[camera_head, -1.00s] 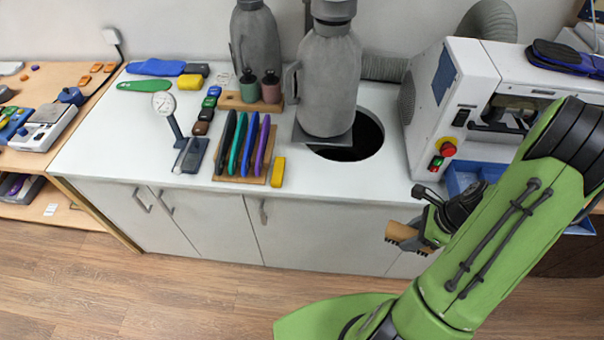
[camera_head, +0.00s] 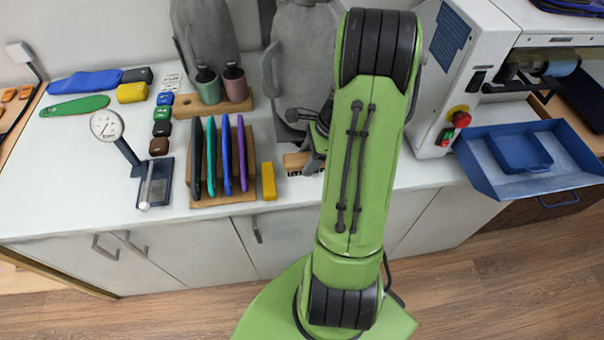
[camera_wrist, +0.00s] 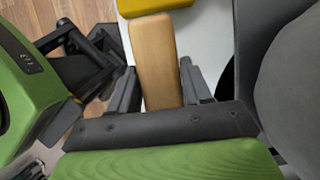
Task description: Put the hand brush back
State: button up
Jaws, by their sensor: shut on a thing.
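The hand brush, a pale wooden block (camera_head: 298,162) with dark bristles under it, is held by my gripper (camera_head: 318,152), which is partly hidden behind my green arm. The brush is in front of the grey bottle-shaped form, just right of the yellow block (camera_head: 268,181), near the bench's front edge. In the wrist view the wooden brush (camera_wrist: 155,55) stands between the two dark fingers of my gripper (camera_wrist: 160,92), which is shut on it. Whether the brush touches the bench is hidden.
A wooden rack (camera_head: 222,198) with several coloured insoles stands left of the yellow block. A dial gauge (camera_head: 106,125) is further left. Grey machines stand behind, and a blue tray (camera_head: 480,178) is at the right. White bench surface is free at the front left.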

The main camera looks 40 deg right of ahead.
notch_tip(320, 180, down, 5)
jog(key=shift+d+f+b, duration=0.1)
jog(key=shift+d+b, duration=0.05)
jog(key=shift+b, duration=0.25)
jog(key=shift+f, duration=0.2)
jog(key=o, duration=1.4)
jog(key=shift+c, duration=0.2)
jog(key=shift+r, duration=0.1)
